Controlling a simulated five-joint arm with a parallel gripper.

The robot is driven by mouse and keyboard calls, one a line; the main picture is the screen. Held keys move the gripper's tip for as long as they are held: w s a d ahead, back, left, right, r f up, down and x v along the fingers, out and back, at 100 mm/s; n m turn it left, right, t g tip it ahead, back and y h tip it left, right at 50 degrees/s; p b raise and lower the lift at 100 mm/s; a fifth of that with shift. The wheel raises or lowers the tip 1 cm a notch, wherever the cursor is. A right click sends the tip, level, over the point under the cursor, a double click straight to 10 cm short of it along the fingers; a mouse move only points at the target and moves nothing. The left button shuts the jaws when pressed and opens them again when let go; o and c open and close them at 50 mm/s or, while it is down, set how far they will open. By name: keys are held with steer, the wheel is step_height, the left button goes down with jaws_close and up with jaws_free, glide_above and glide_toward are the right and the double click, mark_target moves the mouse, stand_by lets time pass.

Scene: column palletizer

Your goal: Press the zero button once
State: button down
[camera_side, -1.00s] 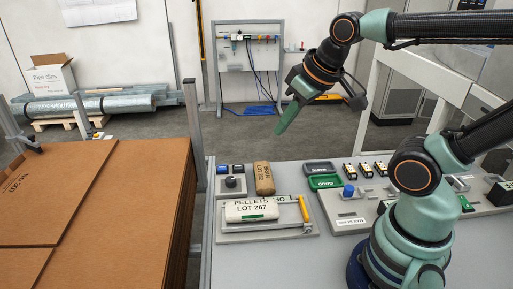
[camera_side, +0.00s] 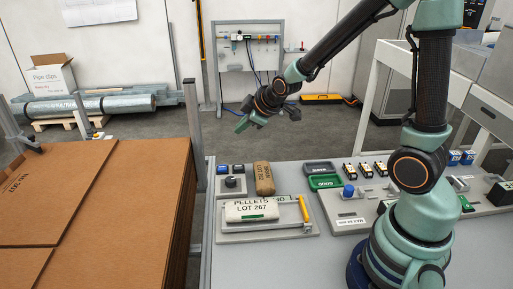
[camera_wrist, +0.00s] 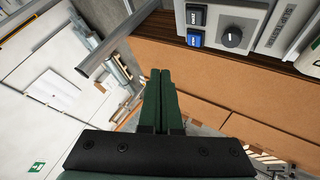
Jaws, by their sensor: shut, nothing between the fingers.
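My gripper (camera_side: 241,125) is shut and empty, in the air above and behind the panel, apart from the buttons. Its green fingers also show in the wrist view (camera_wrist: 160,85), closed together.
Green and dark trays (camera_side: 324,182) are further right. Stacked brown cardboard (camera_side: 90,215) stands left of the table.

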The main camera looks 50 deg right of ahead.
mark_target(241, 167)
steer(key=shift+w+d+f+n, duration=0.3)
steer(key=shift+w+f, duration=0.1)
steer(key=shift+f, duration=0.15)
steer(key=shift+w+d+f+n, duration=0.25)
steer(key=shift+w+f, duration=0.15)
steer(key=shift+f, duration=0.15)
steer(key=shift+f, duration=4.4)
steer(key=shift+a+f, duration=0.1)
steer(key=shift+f, duration=0.3)
steer(key=shift+f, duration=0.5)
steer(key=shift+r, duration=0.95)
